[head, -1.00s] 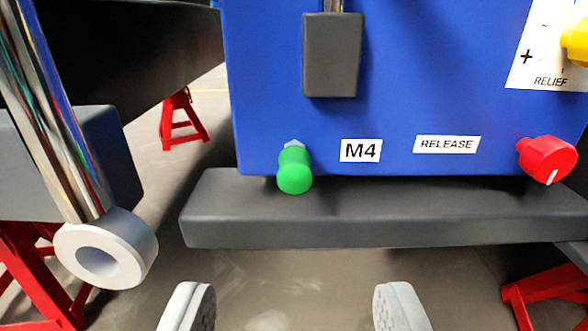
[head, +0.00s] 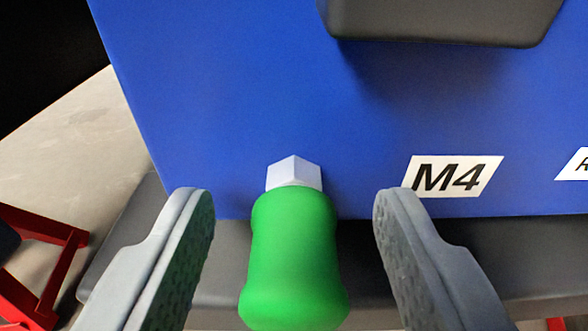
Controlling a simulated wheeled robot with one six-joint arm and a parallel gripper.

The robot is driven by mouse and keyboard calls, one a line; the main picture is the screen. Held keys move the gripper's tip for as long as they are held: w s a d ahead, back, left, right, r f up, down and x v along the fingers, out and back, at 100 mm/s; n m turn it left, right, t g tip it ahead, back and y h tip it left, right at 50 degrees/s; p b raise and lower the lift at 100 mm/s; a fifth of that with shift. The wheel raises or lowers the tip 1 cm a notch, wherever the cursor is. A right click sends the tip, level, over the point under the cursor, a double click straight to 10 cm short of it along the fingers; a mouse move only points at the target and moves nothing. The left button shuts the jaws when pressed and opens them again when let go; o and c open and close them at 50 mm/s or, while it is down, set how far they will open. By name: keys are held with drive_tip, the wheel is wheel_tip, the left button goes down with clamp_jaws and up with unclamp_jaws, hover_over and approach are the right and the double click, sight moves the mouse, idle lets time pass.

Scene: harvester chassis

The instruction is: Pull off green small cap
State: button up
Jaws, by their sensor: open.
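The green small cap (head: 293,262) sits on a pale hexagonal fitting (head: 294,173) at the lower edge of the blue panel, left of the M4 label (head: 452,176). In the head view it points towards me and a little down. My gripper (head: 294,225) is open, with one grey finger to the left of the cap and one to the right. A visible gap separates each finger from the cap. The cap's lower end comes close to the bottom of the picture.
The blue panel (head: 240,90) fills the background. A dark block (head: 440,22) juts out above the cap. A dark grey beam (head: 215,285) runs below the panel behind the fingers. A red stand (head: 45,265) is at the lower left.

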sight(295, 325)
drive_tip(key=shift+w, duration=0.4)
clamp_jaws()
drive_tip(key=shift+s, duration=0.3)
drive_tip(key=shift+s, duration=1.65)
